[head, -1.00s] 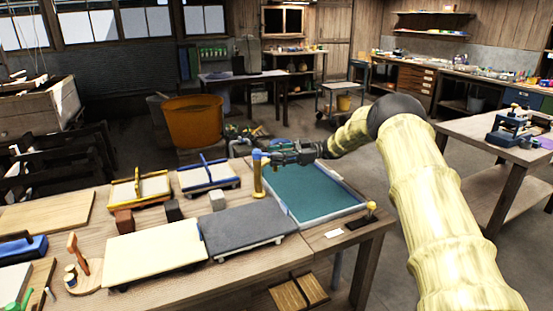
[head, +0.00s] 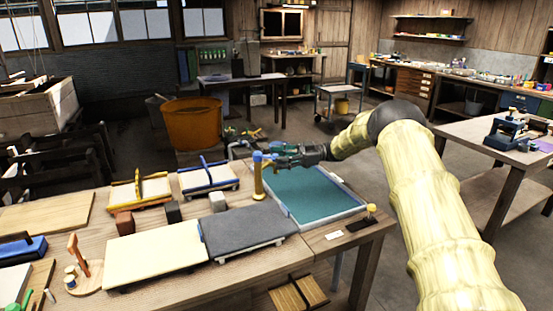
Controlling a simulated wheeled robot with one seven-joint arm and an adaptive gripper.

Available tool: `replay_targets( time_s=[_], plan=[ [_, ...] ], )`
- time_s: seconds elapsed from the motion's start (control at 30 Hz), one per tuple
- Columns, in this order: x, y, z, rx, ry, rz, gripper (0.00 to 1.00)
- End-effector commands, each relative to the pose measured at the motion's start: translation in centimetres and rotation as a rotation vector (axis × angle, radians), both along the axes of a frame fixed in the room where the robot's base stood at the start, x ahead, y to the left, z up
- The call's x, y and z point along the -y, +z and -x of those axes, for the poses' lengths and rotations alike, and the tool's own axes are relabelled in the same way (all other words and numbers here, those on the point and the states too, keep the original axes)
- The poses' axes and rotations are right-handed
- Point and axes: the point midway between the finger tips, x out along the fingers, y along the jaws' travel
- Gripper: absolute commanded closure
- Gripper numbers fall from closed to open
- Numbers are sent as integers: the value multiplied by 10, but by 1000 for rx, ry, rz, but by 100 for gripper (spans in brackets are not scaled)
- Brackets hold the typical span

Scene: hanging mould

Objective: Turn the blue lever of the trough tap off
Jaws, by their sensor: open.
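The trough tap (head: 258,182) is a yellow-brass upright post at the left edge of the trough. Its blue lever (head: 259,157) is at the top of the post. The trough (head: 335,217) has a pale rim and teal water. My gripper (head: 281,152) is open and reaches in from the right, just right of the blue lever at about its height in the picture. The fingertips are small and dark here, and I cannot tell whether they touch the lever. Nothing shows held between them.
A grey felt board (head: 248,232) and a cream board (head: 153,252) lie in front of the trough on the wooden table (head: 325,251). A small yellow-knobbed fixture (head: 371,210) stands at the right corner. An orange tub (head: 192,123) is behind.

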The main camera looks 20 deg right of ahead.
Motion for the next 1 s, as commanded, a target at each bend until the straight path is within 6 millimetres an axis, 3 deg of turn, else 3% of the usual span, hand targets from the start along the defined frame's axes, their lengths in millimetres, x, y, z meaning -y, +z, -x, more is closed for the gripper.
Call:
replay_targets(
  time_s=[0.5,0.7,1.0],
  plan=[
    [83,2,14,0,4,6,51],
    [96,3,17,0,6,5,51],
    [98,3,17,0,7,6,51]
  ],
)
